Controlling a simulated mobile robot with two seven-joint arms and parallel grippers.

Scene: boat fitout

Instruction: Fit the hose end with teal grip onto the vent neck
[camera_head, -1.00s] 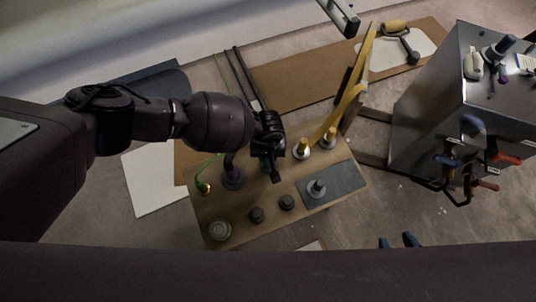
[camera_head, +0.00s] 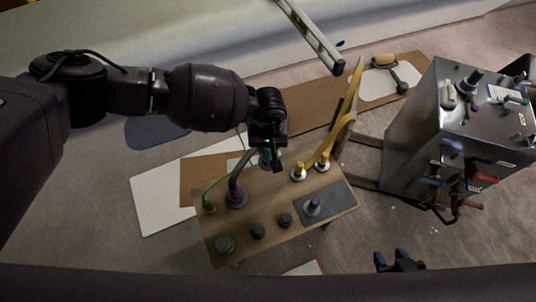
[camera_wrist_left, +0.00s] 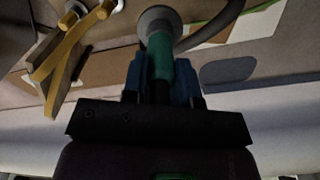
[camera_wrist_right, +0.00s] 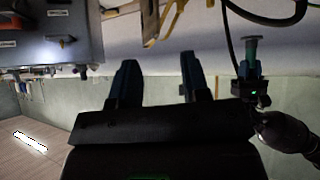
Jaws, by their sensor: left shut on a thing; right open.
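My left gripper (camera_head: 268,158) is shut on the teal grip (camera_wrist_left: 160,58) of the hose end and holds it above the far edge of the wooden board (camera_head: 240,220). A wide grey rim (camera_wrist_left: 160,18) shows past the grip in the left wrist view. The dark hose (camera_head: 241,170) bends down from there to a purple-ringed fitting on the board. A grey upright neck (camera_head: 312,205) stands on a dark plate on the board; I cannot tell whether it is the vent neck. The hose end is apart from it. My right gripper (camera_head: 398,262) is open and empty, right of the board.
Yellow hoses (camera_head: 343,128) rise from two fittings at the board's far right. A thin green hose (camera_head: 222,183) joins its left corner. Low black stubs (camera_head: 257,231) stand near the front. A metal cabinet (camera_head: 425,125) with tools is at the right. A pale rail (camera_head: 312,38) hangs above.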

